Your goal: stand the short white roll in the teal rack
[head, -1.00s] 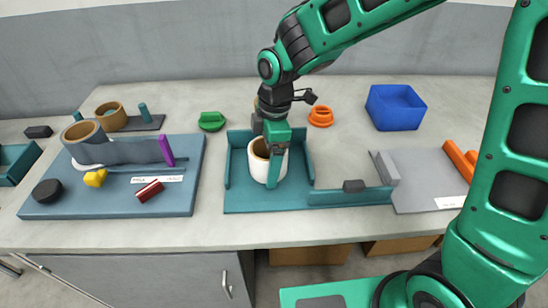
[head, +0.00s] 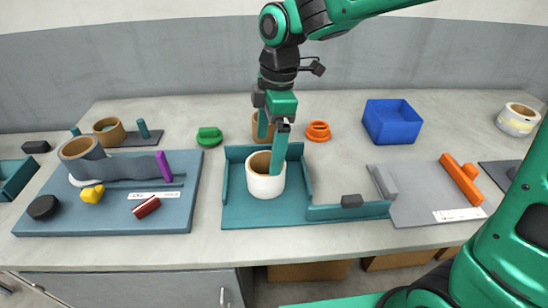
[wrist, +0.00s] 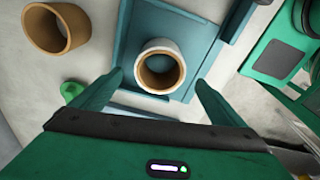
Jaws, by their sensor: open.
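The short white roll (head: 265,182) stands upright on its end in the teal rack (head: 240,215), inside the walled left part. In the wrist view the white roll (wrist: 160,66) shows its brown core from above, with the teal base (wrist: 128,45) around it. My gripper (head: 270,145) is above the roll, fingers pointing down. It is open, and in the wrist view its two fingertips (wrist: 158,80) are spread apart on either side of the roll, holding nothing.
A brown roll (wrist: 57,28) stands behind the rack. A green piece (head: 210,137), an orange ring (head: 318,130) and a blue bin (head: 393,122) stand at the back. A blue board (head: 110,215) with several items lies left; a grey board (head: 430,190) lies right.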

